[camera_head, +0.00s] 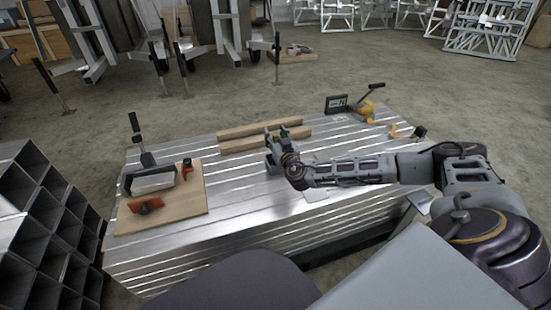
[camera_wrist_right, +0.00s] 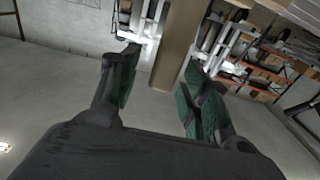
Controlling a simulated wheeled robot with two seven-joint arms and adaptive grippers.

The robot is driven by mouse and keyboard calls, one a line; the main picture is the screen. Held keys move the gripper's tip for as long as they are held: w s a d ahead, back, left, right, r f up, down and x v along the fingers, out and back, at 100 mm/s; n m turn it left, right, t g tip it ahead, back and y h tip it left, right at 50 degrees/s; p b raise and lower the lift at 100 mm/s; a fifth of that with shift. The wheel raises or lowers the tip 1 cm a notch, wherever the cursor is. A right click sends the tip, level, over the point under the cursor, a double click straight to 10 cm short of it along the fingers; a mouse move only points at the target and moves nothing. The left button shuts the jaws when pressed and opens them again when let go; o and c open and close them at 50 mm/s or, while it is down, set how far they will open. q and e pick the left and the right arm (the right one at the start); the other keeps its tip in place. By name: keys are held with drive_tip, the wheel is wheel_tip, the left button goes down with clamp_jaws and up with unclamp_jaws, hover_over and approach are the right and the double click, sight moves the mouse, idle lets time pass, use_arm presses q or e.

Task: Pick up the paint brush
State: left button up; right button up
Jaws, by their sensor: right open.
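I cannot make out a paint brush for certain in either view. My right gripper (camera_head: 277,133) is over the ribbed metal table (camera_head: 240,180), near two wooden bars (camera_head: 262,133). Its fingers point toward the far side of the table. In the right wrist view, the two green-padded fingers (camera_wrist_right: 162,62) are spread apart, with nothing held between them. My left gripper is not in view.
A wooden board (camera_head: 185,207) at the left of the table carries a dark clamp-like tool (camera_head: 137,140) and orange pieces (camera_head: 146,204). A yellow tool (camera_head: 367,110) and a black box (camera_head: 336,104) stand at the back right. Metal square tubes (camera_head: 35,215) are stacked left.

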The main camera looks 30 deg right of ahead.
clamp_jaws()
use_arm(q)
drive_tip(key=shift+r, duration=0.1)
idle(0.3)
use_arm(e)
drive_tip(key=shift+r, duration=0.1)
drive_tip(key=shift+r, duration=0.5)
wheel_tip(320, 180, up, 8)
drive_tip(key=p, duration=0.3)
drive_tip(key=shift+f, duration=0.15)
drive_tip(key=shift+r, duration=0.55)
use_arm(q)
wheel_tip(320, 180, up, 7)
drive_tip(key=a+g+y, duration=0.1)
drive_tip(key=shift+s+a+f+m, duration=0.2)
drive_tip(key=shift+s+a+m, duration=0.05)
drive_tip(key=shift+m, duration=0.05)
use_arm(e)
drive_tip(key=shift+a, duration=0.1)
